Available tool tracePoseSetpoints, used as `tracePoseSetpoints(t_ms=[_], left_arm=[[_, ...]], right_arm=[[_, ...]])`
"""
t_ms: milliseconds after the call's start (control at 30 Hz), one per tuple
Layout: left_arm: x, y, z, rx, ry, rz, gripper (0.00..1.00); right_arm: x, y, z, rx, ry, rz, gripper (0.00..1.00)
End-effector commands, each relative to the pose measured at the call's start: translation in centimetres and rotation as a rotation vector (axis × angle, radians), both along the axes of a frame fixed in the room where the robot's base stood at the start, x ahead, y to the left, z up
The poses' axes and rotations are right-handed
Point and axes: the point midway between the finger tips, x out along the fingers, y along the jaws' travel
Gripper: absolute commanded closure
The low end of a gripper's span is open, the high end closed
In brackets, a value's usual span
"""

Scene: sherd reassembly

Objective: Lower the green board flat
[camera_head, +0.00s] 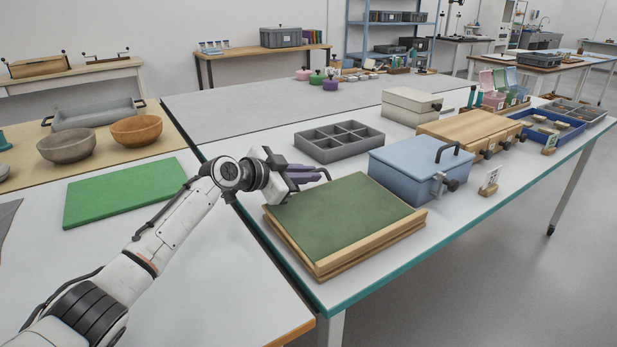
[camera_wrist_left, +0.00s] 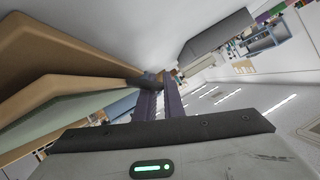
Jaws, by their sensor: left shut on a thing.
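The green board (camera_head: 345,215) is a dark green panel in a wooden frame. It lies over a wooden base (camera_head: 330,276) on the white table, close to level. In the left wrist view the green face (camera_wrist_left: 60,118) shows at lower left, with the brown wood (camera_wrist_left: 70,55) of the frame and base above it. My left gripper (camera_head: 318,173) is at the board's far left edge, its purple fingers shut on a dark curved handle there. The fingers (camera_wrist_left: 160,102) hide part of the grip in the wrist view. My right gripper is out of view.
A blue lidded box (camera_head: 415,172) stands close to the board's right. A grey compartment tray (camera_head: 340,142) lies behind the gripper. A bright green mat (camera_head: 125,190) and two bowls lie on the left table. The front table edge is near the base.

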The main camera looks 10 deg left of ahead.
Motion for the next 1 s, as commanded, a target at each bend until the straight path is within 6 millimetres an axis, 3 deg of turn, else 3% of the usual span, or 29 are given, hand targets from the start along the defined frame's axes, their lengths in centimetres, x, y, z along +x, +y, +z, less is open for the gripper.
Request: tracePoseSetpoints(t_ms=[367, 400, 433, 767, 1000], left_arm=[[0.1, 0.1, 0.0, 0.002, -0.003, 0.001, 1.0], [0.1, 0.1, 0.0, 0.002, -0.004, 0.002, 0.85], [0.1, 0.1, 0.0, 0.002, -0.003, 0.001, 0.84], [-0.2, 0.2, 0.0, 0.001, -0.001, 0.002, 0.84], [-2.3, 1.7, 1.2, 0.004, -0.002, 0.002, 0.84]], right_arm=[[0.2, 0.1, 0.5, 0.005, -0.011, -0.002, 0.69], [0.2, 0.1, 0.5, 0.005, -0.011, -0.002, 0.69], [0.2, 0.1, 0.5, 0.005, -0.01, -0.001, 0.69], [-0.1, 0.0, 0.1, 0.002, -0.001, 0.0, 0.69], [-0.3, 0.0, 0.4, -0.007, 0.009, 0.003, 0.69]])
